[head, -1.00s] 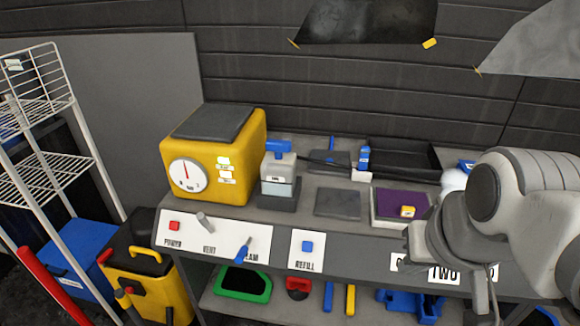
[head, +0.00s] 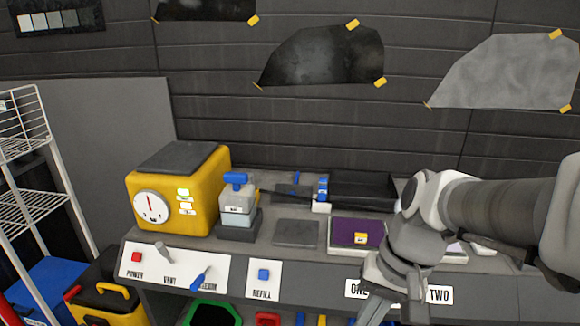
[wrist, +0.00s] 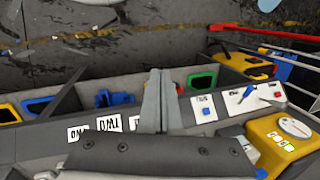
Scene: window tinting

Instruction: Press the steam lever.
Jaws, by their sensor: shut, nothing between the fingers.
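The steam lever is a blue-handled lever (head: 201,278) on the white front panel below the yellow boiler (head: 192,190).
The red power button (head: 136,257) and grey vent lever (head: 162,250) sit left of the steam lever. The blue refill button (head: 264,274) is right of it. A wire rack (head: 62,165) stands at the left. Bins (head: 212,312) lie on the shelf below.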

